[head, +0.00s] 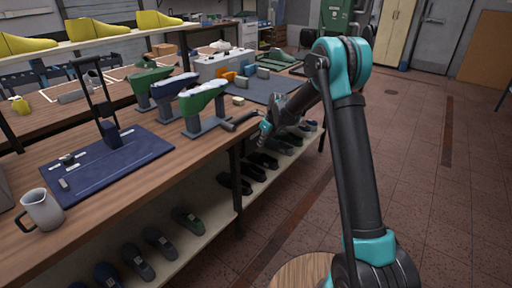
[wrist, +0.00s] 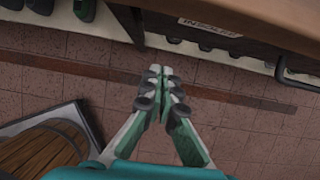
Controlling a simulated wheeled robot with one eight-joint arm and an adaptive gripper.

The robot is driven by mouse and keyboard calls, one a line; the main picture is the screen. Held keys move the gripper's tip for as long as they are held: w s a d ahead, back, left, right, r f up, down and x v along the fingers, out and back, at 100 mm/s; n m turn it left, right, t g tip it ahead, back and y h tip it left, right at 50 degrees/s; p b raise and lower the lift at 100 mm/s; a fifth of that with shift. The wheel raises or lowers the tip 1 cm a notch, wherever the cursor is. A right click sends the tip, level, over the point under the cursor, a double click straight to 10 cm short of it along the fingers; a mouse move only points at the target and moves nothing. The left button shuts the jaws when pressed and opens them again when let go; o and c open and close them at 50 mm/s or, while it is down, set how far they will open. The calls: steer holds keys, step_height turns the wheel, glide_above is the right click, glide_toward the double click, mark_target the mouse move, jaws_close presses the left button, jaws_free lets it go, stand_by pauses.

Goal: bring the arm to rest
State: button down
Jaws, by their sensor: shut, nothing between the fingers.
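My gripper (wrist: 163,84) is shut and empty in the wrist view, its fingertips together over the tiled floor. In the head view my gripper (head: 265,130) hangs beside the front edge of the workbench (head: 120,215), near its right end. My teal and dark grey arm (head: 352,150) rises from the lower right, bends at the top and reaches down to the left. Part of the gripper is hard to make out in the head view.
Green, white and blue shoe lasts (head: 203,103) stand on the bench by a hammer-like tool (head: 240,120). A blue mat (head: 105,165) and grey mug (head: 41,210) lie left. Dark shoes (head: 235,183) fill the lower shelf. The floor (head: 430,170) at right is clear.

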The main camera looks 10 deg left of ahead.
steer(key=v, duration=0.6)
steer(key=s+d+r+n+t+h, duration=0.15)
steer(key=s+d+r+n, duration=0.25)
steer(key=s+d+n, duration=1)
steer(key=s+d+f+n, duration=0.1)
steer(key=s+d+n, duration=0.2)
steer(key=s+d, duration=0.2)
steer(key=s+d+f+n+h, duration=0.1)
steer(key=s+d+f+n, duration=0.1)
steer(key=s, duration=1)
steer(key=s+d+f+n+h, duration=0.1)
steer(key=s+d+f+n, duration=0.1)
steer(key=s+d+n, duration=0.3)
steer(key=s+d, duration=0.2)
steer(key=s, duration=0.2)
steer(key=shift+d+f, duration=0.25)
steer(key=shift+d, duration=0.1)
steer(key=shift+t, duration=0.25)
